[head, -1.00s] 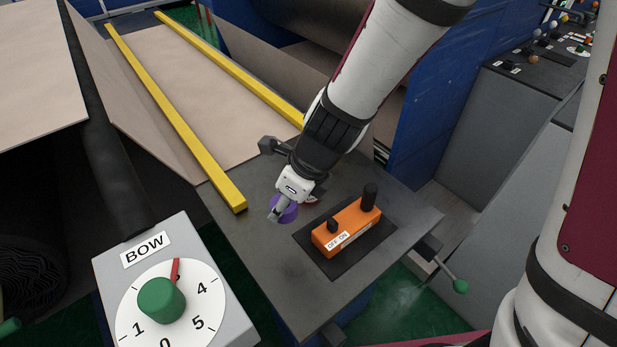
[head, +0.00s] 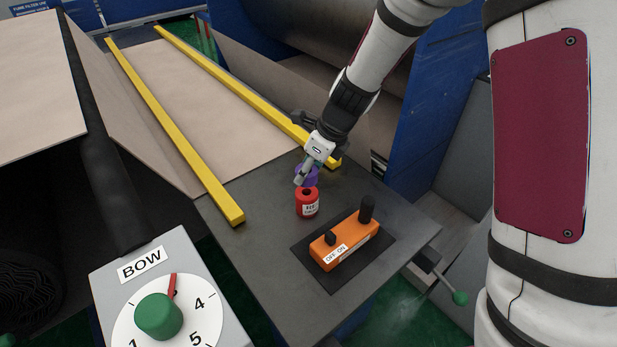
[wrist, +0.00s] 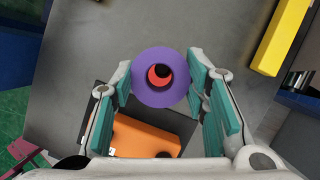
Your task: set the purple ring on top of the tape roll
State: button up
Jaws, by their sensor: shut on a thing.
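The purple ring (head: 311,178) is held between the fingers of my gripper (head: 306,174), above the red tape roll (head: 307,206). The tape roll stands upright on the grey table and has a white label. In the wrist view, the ring (wrist: 144,91) lies flat between the green pads of my gripper (wrist: 162,80). Part of the tape roll (wrist: 153,76) and its dark hole show through the ring's hole, a little off centre. The rest of the roll's top is hidden by the ring.
An orange switch box (head: 345,241) with black knobs sits on a dark mat in front of the roll. Yellow rails (head: 180,130) run behind and to the left. A grey BOW dial box (head: 205,280) stands at the front left. The grey table (head: 255,250) is bare left of the roll.

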aim_at(308, 180)
jog(key=shift+w+d+f, duration=0.1)
jog(key=shift+w+f, duration=0.05)
jog(key=shift+f, duration=0.75)
jog(key=shift+w+f, duration=0.1)
jog(key=shift+f, duration=0.75)
jog(key=shift+f, duration=0.2)
jog(key=shift+f, duration=0.3)
jog(key=shift+f, duration=0.1)
jog(key=o, duration=1.2)
jog(key=shift+o, duration=0.2)
jog(key=shift+r, duration=0.3)
jog(key=v, duration=1.2)
jog(key=shift+r+p, duration=0.35)
jog(key=shift+r, duration=0.1)
